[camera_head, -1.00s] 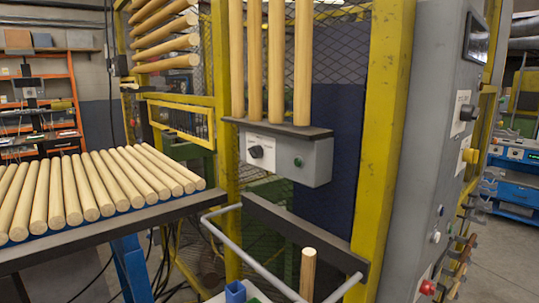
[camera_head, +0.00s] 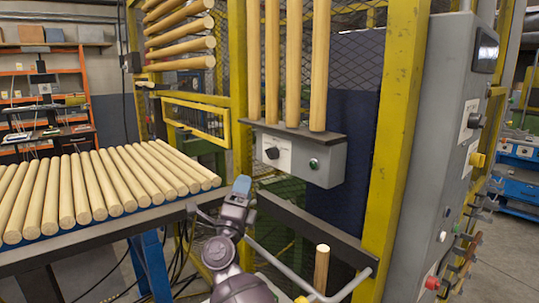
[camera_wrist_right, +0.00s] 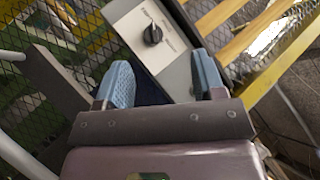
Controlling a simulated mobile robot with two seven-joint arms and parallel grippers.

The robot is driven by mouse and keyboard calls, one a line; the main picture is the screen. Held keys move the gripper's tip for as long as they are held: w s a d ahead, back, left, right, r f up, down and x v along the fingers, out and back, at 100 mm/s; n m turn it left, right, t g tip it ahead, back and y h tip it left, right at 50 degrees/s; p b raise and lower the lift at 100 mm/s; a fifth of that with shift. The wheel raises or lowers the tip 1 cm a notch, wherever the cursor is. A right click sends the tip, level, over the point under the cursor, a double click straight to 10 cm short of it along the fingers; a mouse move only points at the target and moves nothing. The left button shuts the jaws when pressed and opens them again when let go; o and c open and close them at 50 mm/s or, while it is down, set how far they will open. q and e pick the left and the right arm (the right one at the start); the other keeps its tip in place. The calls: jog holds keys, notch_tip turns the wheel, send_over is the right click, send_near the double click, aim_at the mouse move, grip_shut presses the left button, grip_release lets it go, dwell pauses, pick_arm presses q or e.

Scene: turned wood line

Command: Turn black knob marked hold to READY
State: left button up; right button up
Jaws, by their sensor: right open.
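A black knob (camera_head: 272,153) sits on a white label plate on the front of a grey control box (camera_head: 325,165). In the right wrist view the knob (camera_wrist_right: 152,35) shows ahead of the fingers, with small lettering around it that I cannot read for sure. A second black knob (camera_head: 470,117) is on the tall grey cabinet at the right. My right gripper (camera_head: 241,187) is below and left of the box in the head view. Its blue fingers (camera_wrist_right: 162,80) are apart, empty and short of the knob. My left gripper is not in view.
A green button (camera_head: 314,163) is beside the knob on the box. Upright wooden rods (camera_head: 320,70) stand above it. A rack of rods (camera_head: 100,185) lies at left. A yellow post (camera_head: 402,130) and the grey cabinet (camera_head: 435,150) bound the right side. A grey rail (camera_head: 290,268) runs below.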

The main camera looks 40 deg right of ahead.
aim_at(268, 154)
jog(key=w+d+r+m+g, duration=0.1)
jog(key=d+m+g, duration=0.1)
jog(key=d+m, duration=0.1)
jog(key=w+d+r+m+g+p, duration=0.1)
jog(key=w+d+r+m+g, duration=0.1)
jog(key=d+m+g, duration=0.1)
jog(key=w+d+r+m+g, duration=0.2)
jog(key=d+g, duration=0.1)
jog(key=d, duration=0.2)
jog(key=shift+w+d+r+m, duration=0.1)
jog(key=shift+w+r+m, duration=0.05)
jog(key=shift+m, duration=0.25)
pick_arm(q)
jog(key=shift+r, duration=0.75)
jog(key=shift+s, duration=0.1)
pick_arm(e)
jog(key=shift+c, duration=0.2)
